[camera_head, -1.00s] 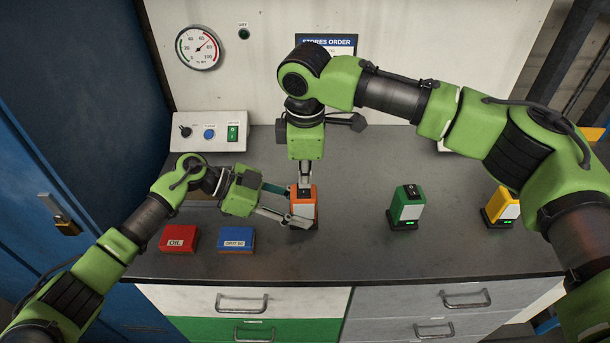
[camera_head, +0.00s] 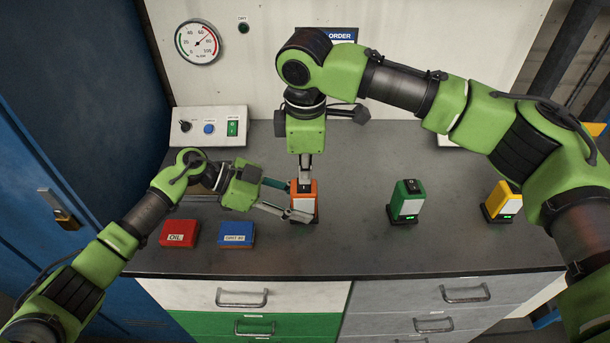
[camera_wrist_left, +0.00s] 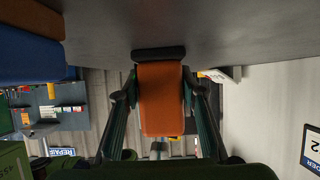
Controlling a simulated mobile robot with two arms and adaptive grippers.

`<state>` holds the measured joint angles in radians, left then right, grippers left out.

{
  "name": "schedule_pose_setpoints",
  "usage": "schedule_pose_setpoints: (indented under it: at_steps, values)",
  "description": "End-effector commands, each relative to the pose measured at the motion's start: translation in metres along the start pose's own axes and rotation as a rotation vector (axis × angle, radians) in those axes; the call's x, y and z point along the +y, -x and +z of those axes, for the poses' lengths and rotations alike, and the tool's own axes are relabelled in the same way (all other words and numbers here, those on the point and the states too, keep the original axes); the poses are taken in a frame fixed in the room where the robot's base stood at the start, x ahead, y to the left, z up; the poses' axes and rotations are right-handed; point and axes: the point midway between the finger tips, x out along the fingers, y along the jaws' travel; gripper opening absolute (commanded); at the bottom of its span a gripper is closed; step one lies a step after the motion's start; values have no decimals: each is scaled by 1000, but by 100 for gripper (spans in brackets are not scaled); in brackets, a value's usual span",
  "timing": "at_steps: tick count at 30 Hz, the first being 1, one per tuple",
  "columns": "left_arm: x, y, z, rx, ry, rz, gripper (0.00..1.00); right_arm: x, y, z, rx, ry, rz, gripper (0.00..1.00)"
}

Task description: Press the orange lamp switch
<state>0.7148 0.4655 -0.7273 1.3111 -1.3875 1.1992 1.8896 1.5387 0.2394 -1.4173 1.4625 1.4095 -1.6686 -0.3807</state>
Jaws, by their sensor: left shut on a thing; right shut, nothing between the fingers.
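The orange lamp (camera_head: 313,201) stands upright on the bench, with a white front panel partly covered by my left gripper. My left gripper (camera_head: 302,212) comes in low from the left and is shut on the lamp's body. In the left wrist view, the orange lamp (camera_wrist_left: 162,100) sits between the two fingers, its dark base at the top of the picture. My right gripper (camera_head: 305,182) points straight down, shut and empty, its tips at the lamp's top. The tips hide the switch, so I cannot tell whether they touch it or how it is set.
A green lamp (camera_head: 406,206) and a yellow lamp (camera_head: 500,207) stand to the right. A red box (camera_head: 179,234) and a blue box (camera_head: 236,235) lie front left. A control box (camera_head: 208,127) and gauge (camera_head: 198,43) are behind. The bench (camera_head: 350,240) is clear in front.

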Motion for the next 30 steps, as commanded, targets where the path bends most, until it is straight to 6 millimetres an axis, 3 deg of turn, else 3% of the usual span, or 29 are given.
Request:
schedule_pose_setpoints:
  at_steps: [9, 15, 21, 30]
  values:
    - [0, 0, 1, -1, 0, -1, 25, 0, 73, -1, 3, 0, 3, 0]
    - [0, 0, 1, -1, 0, -1, 25, 0, 108, -1, 1, 1, 1, 0]
    - [0, 0, 1, -1, 0, -1, 25, -1, 122, 0, 0, 1, -1, 0]
    - [0, 0, 1, -2, 0, -1, 25, -1, 123, 0, 0, 1, -1, 0]
